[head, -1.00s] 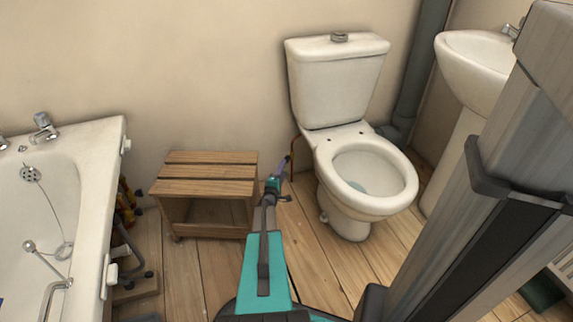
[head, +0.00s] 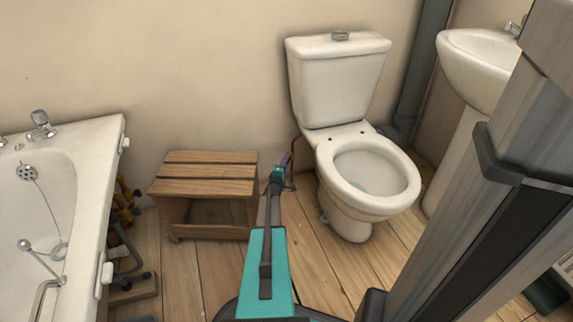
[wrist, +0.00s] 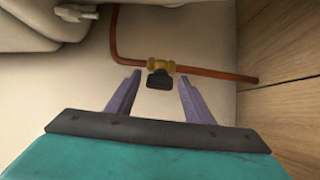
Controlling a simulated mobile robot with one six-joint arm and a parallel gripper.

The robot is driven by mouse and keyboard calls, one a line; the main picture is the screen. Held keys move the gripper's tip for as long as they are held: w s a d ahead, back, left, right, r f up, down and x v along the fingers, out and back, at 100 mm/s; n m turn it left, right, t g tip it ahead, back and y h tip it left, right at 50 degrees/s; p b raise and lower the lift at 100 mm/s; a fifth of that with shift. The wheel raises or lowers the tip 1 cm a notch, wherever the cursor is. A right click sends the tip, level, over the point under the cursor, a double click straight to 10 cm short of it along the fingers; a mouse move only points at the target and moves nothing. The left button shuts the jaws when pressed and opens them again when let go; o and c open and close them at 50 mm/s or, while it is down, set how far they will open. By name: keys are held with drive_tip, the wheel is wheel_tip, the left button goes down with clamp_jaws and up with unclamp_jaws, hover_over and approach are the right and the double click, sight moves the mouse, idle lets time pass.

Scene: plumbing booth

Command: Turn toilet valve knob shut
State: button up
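The toilet valve shows in the wrist view as a brass body (wrist: 160,66) on a copper pipe (wrist: 215,72), with a dark knob (wrist: 160,80) facing my gripper. My gripper (wrist: 159,88) is open, with one purple finger on each side of the knob. The fingers look apart from the knob; I cannot tell how deep it sits between their tips. In the head view my gripper (head: 289,160) is low near the wall, between the stool and the toilet (head: 345,140). The knob cannot be made out there.
A wooden stool (head: 208,187) stands close to the left of my arm. The bathtub (head: 95,190) is at the far left and a washbasin (head: 475,70) at the right. The toilet's underside (wrist: 45,28) is at the wrist view's upper left. Bare floorboards (head: 320,265) lie in front.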

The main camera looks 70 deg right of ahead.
drive_tip(key=c, duration=0.7)
drive_tip(key=shift+a, duration=0.35)
drive_tip(key=shift+c, duration=0.7)
drive_tip(key=shift+d, duration=0.35)
drive_tip(key=shift+m, duration=0.4)
drive_tip(key=shift+w+d+f+m+g+h+b, duration=0.15)
drive_tip(key=shift+m+h, duration=0.3)
drive_tip(key=shift+m, duration=0.7)
drive_tip(key=shift+s+a+m+g+h+b, duration=0.1)
drive_tip(key=shift+m+g+h+b, duration=0.25)
drive_tip(key=shift+m, duration=0.85)
drive_tip(key=shift+w+d+f+m+g+h+b, duration=0.15)
drive_tip(key=shift+m+h, duration=0.35)
drive_tip(key=shift+m, duration=0.65)
drive_tip(key=shift+s+a, duration=0.1)
drive_tip(key=shift+r, duration=0.1)
